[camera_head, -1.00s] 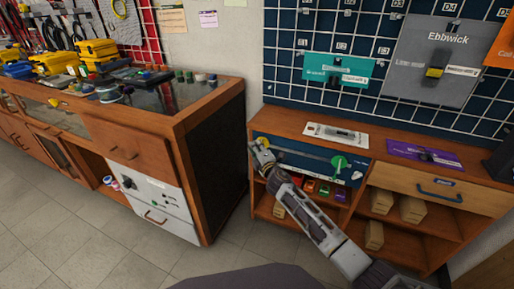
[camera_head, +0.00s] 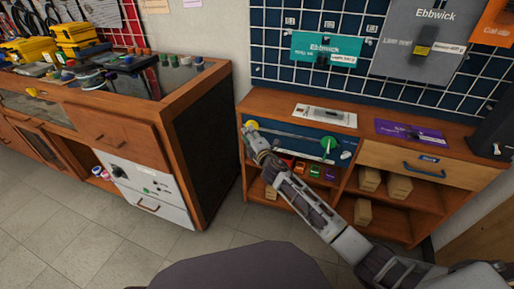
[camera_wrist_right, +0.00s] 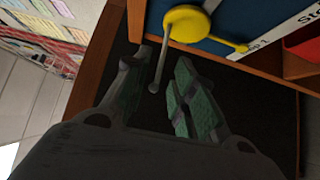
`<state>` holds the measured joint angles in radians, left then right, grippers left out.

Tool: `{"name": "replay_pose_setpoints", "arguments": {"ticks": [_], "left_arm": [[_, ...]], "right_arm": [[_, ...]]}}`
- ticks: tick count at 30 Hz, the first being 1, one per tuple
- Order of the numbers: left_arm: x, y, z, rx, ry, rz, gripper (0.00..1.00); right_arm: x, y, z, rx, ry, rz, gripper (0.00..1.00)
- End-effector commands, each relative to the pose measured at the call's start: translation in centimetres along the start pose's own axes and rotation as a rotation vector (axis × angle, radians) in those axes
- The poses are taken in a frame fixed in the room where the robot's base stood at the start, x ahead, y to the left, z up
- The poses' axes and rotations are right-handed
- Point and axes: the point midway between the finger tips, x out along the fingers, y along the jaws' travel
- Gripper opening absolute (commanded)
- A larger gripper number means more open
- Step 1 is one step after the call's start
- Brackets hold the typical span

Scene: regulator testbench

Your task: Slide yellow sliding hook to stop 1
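The yellow sliding hook (camera_head: 252,126) is at the left end of the rail on the blue panel of the right-hand bench. In the wrist view its round yellow disc (camera_wrist_right: 187,23) is at the top, and a thin grey rod hangs from it. My right gripper (camera_wrist_right: 162,60) is open below the disc, with the rod between its two fingers; I cannot tell whether they touch it. In the head view the right gripper (camera_head: 254,143) is just below the disc. A white label (camera_wrist_right: 268,40), partly legible as a stop label, lies right of the disc. My left gripper is not in view.
Small coloured bins (camera_head: 300,167) are on the shelf below. A wooden drawer (camera_head: 430,165) is to the right. The left workbench (camera_head: 205,130) stands close by, with a floor gap between.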

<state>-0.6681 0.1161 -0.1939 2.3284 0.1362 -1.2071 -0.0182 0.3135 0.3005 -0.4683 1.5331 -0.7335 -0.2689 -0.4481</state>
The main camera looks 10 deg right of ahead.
Motion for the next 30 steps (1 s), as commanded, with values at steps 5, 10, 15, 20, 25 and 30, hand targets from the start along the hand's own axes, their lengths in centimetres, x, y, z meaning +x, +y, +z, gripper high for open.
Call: {"name": "replay_pose_setpoints", "arguments": {"ticks": [5, 10, 15, 20, 25, 30], "left_arm": [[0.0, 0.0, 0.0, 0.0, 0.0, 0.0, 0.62], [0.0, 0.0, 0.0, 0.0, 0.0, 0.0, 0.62], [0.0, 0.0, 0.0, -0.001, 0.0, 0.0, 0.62], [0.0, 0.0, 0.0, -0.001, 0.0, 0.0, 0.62], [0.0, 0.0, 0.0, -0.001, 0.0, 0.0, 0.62], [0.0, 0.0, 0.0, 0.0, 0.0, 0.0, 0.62]], "right_arm": [[-1.8, -0.1, 0.0, -0.001, 0.0, -0.001, 0.26], [-3.4, -0.1, 0.0, -0.001, 0.001, -0.002, 0.26], [-4.9, -0.1, -0.1, 0.0, 0.001, -0.001, 0.26], [-6.3, -0.2, 0.0, -0.001, 0.0, -0.003, 0.26], [-7.5, -0.2, -0.1, -0.001, 0.001, -0.003, 0.26], [-8.2, -0.1, -0.1, -0.001, 0.001, -0.002, 0.26]]}}
